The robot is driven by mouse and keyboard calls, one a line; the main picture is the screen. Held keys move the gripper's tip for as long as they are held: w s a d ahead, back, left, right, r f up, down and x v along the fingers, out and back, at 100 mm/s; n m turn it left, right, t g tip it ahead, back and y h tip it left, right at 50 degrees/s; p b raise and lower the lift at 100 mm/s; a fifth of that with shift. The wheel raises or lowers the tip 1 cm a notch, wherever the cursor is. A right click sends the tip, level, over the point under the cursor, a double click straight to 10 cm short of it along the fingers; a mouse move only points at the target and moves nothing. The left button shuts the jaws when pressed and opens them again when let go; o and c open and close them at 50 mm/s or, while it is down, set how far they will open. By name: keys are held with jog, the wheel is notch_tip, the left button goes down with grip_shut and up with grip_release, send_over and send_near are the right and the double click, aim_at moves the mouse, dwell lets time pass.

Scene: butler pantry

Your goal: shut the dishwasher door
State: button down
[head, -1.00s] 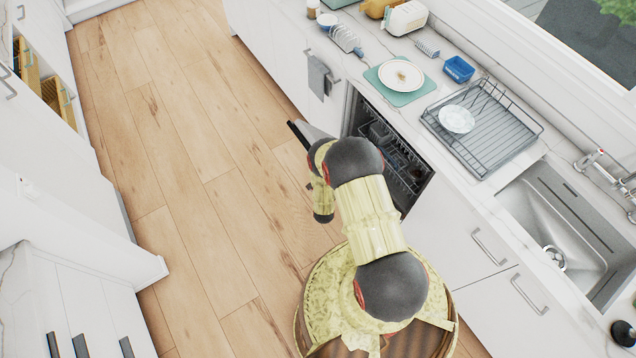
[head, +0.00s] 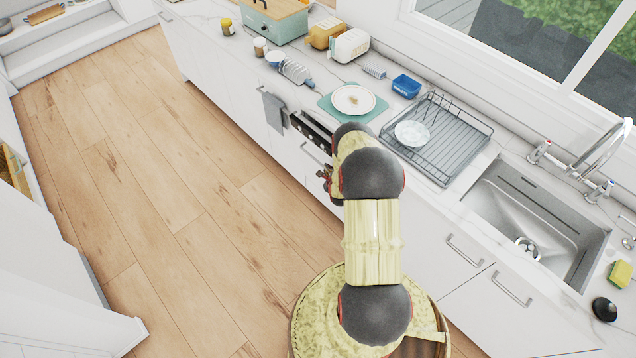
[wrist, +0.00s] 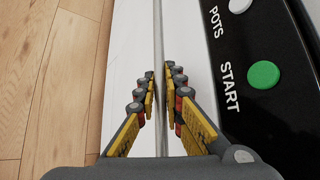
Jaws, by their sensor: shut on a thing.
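The dishwasher door stands upright or nearly so below the counter, its black control panel (head: 311,132) showing in the head view. I cannot tell whether it is fully flush, as my arm covers part of it. In the wrist view the panel (wrist: 240,110) has a green START button, beside the white door front (wrist: 125,70). The thin grey door handle (wrist: 158,45) runs between the fingers of my gripper (wrist: 157,82), which is shut on it. In the head view my gripper (head: 326,176) is at the door's front, partly hidden by my arm.
A grey towel (head: 274,112) hangs left of the dishwasher. Above, the counter holds a plate (head: 353,100) on a green mat and a dish rack (head: 455,150). The sink (head: 535,225) is to the right. The wooden floor (head: 170,190) at left is clear.

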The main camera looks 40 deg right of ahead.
jog(key=d+b, duration=0.1)
jog(key=d, duration=0.2)
jog(key=d+r, duration=0.1)
jog(key=d, duration=0.2)
jog(key=shift+d+r+b, duration=0.2)
jog(key=shift+b, duration=0.2)
jog(key=shift+w+d+r, duration=0.1)
jog(key=shift+d+r, duration=0.1)
jog(key=shift+d, duration=0.05)
jog(key=shift+d+r, duration=0.1)
jog(key=c, duration=2.2)
grip_release()
jog(key=shift+d, duration=0.2)
jog(key=shift+o, duration=0.2)
jog(key=shift+a, duration=0.15)
jog(key=v, duration=1.2)
jog(key=shift+f, duration=0.25)
jog(key=shift+a, duration=0.1)
